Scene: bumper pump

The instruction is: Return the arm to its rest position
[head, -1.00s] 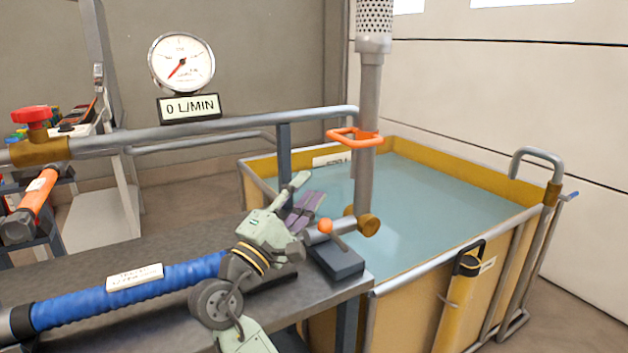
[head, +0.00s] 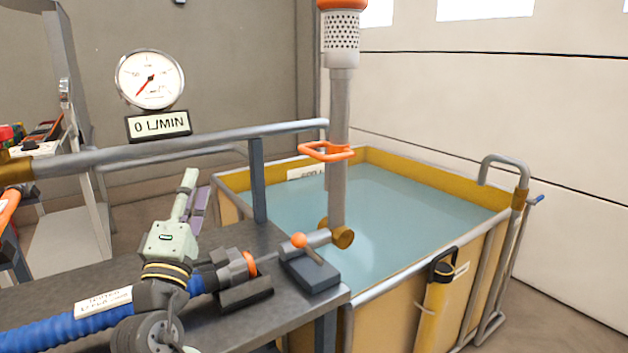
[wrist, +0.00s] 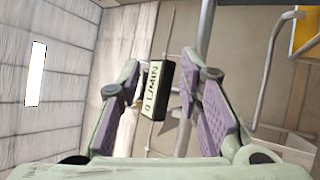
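My gripper (head: 195,200) is above the dark bench on the left in the head view, pointing up and away. In the wrist view my gripper (wrist: 172,108) has its two purple-padded fingers spread apart with nothing between the pads. The 0 L/MIN sign (wrist: 157,88) shows behind the gap, well beyond the fingers. My arm's wrist part covers some of the blue hose and bench in the head view.
A blue hose (head: 50,333) lies on the bench (head: 225,330), near a valve with an orange-knobbed lever (head: 299,241). A vertical pipe (head: 339,150) stands beside a yellow-rimmed water tank (head: 400,205). A rail pipe (head: 190,146) and gauge (head: 150,79) are behind my gripper.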

